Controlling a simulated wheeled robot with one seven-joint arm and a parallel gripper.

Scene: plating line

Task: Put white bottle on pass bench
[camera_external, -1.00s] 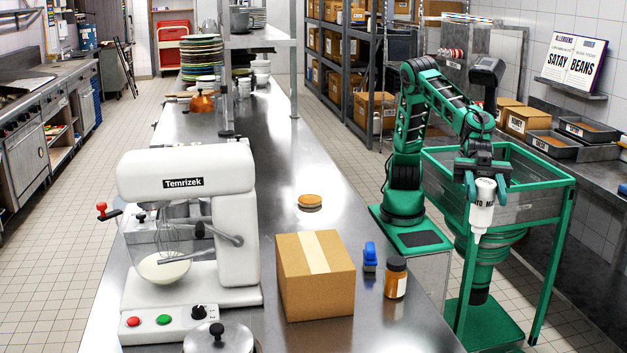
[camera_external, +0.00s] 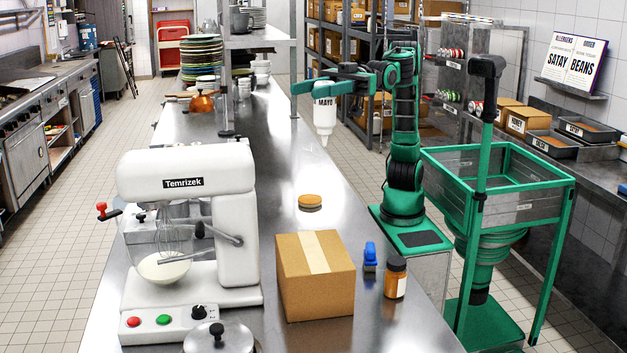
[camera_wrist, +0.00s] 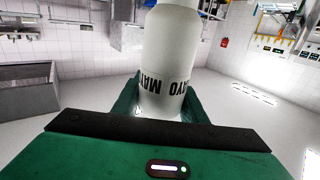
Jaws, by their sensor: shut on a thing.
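The white bottle (camera_external: 324,112), marked MAYO, hangs nozzle down in my gripper (camera_external: 318,88). My gripper is shut on it, high over the far right side of the steel bench (camera_external: 262,170). The bottle is clear of the bench top. In the wrist view the bottle (camera_wrist: 171,55) stands between my green fingers (camera_wrist: 160,105), with its lettering upside down and its top end cut off by the frame edge.
A shelf post (camera_external: 294,60) rises left of the bottle. The bench middle is mostly clear.

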